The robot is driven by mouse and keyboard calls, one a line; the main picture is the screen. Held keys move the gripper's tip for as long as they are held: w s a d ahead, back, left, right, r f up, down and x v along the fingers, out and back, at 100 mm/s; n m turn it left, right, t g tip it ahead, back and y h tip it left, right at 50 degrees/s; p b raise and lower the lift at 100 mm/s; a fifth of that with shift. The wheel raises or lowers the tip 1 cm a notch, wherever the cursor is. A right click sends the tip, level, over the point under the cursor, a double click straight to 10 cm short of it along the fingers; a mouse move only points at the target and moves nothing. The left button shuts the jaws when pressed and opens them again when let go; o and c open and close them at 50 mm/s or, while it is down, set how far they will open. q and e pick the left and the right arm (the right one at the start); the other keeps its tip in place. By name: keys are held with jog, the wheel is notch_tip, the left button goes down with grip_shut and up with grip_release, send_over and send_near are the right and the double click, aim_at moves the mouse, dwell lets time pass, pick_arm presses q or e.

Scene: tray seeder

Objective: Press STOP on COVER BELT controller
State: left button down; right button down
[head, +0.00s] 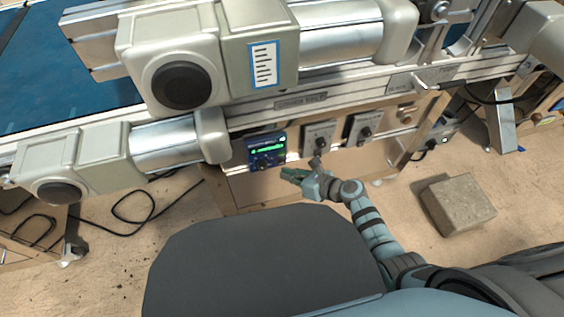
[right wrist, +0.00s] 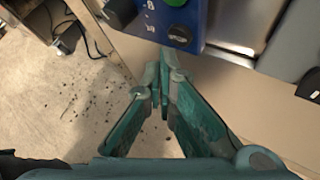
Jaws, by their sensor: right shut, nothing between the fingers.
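The blue controller (head: 266,150) with a lit green display is mounted on the panel under the conveyor, below a nameplate (head: 300,102) that seems to read COVER BELT. In the right wrist view the controller's lower part (right wrist: 154,24) shows a green button (right wrist: 176,2), a dark round button (right wrist: 180,36) and a black knob (right wrist: 120,12). My right gripper (head: 287,174) is shut and empty, just below and right of the controller. In the right wrist view its fingertips (right wrist: 161,72) are just under the controller's lower edge; contact cannot be told. My left gripper is out of view.
Two grey boxes (head: 318,136) (head: 363,129) with dark knobs sit right of the controller. Large motor housings (head: 180,75) overhang above. A concrete block (head: 457,204) lies on the floor at right. Black cables (head: 140,215) lie at left.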

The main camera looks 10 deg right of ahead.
jog(key=shift+w, duration=0.1)
jog(key=shift+w, duration=0.3)
jog(key=shift+w, duration=0.4)
dwell(0.9)
jog(key=shift+s+p, duration=0.3)
jog(key=shift+s, duration=0.5)
jog(key=shift+s, duration=0.1)
